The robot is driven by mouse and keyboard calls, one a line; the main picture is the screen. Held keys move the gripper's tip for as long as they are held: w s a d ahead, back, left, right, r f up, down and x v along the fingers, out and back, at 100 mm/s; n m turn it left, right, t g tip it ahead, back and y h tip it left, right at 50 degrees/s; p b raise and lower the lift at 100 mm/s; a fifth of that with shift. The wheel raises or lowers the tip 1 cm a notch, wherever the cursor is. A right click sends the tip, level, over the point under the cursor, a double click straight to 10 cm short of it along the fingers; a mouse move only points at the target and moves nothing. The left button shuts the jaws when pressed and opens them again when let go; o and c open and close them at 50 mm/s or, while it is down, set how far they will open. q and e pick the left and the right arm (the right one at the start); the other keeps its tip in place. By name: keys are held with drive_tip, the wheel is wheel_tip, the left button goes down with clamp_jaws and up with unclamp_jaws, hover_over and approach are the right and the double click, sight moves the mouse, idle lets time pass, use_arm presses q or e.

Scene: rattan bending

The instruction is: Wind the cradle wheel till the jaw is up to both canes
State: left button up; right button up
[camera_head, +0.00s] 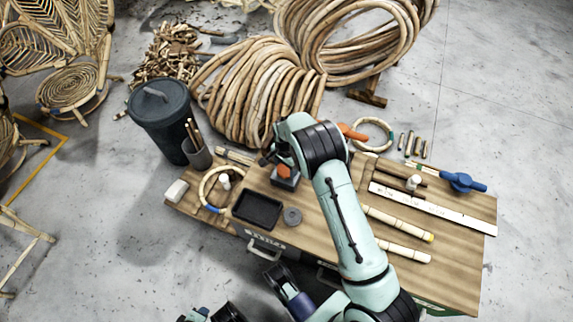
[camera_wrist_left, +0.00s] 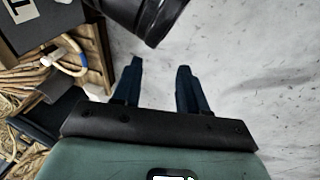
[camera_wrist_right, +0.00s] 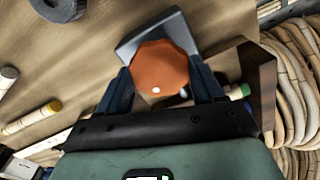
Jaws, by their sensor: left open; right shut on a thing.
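The orange cradle wheel (camera_wrist_right: 160,68) fills the middle of the right wrist view, in front of a grey metal block (camera_wrist_right: 150,28). My right gripper (camera_wrist_right: 160,85) is shut on the wheel, one finger at each side. In the head view the wheel (camera_head: 284,171) shows small beside my right gripper (camera_head: 272,160), above the grey block (camera_head: 286,183). Two pale canes (camera_head: 399,222) (camera_head: 402,248) lie on the bench, their left ends hidden by my right arm. I cannot make out the jaw or its gap to any cane. My left gripper (camera_wrist_left: 157,75) is open and empty over the floor.
The bench (camera_head: 460,265) also carries a black tray (camera_head: 258,208), a rattan ring (camera_head: 210,190), a steel rule (camera_head: 432,208) and a blue-handled tool (camera_head: 462,182). A dark bin (camera_head: 160,120) and cane coils (camera_head: 255,90) stand behind it. The floor at right is clear.

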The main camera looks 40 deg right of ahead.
drive_tip(key=m+p, duration=0.1)
drive_tip(key=m, duration=0.2)
drive_tip(key=shift+r+m, duration=0.1)
drive_tip(key=shift+m, duration=0.3)
drive_tip(key=m, duration=0.3)
drive_tip(key=shift+m+p, duration=0.3)
drive_tip(key=shift+p, duration=0.05)
drive_tip(key=m, duration=0.3)
drive_tip(key=shift+p, duration=0.3)
use_arm(q)
drive_tip(key=shift+g+h, duration=0.4)
drive_tip(key=shift+g, duration=0.3)
drive_tip(key=shift+s+d+r, duration=0.35)
drive_tip(key=shift+s+r, duration=0.2)
drive_tip(key=shift+s, duration=0.2)
drive_tip(key=shift+s+d+r, duration=0.4)
drive_tip(key=shift+s+r, duration=0.1)
drive_tip(key=shift+s, duration=0.25)
drive_tip(key=shift+s+d+r, duration=0.35)
drive_tip(key=shift+s+r, duration=0.2)
drive_tip(key=shift+s, duration=0.2)
use_arm(e)
drive_tip(key=shift+m, duration=1.8)
drive_tip(key=o, duration=1)
drive_tip(key=shift+o, duration=0.2)
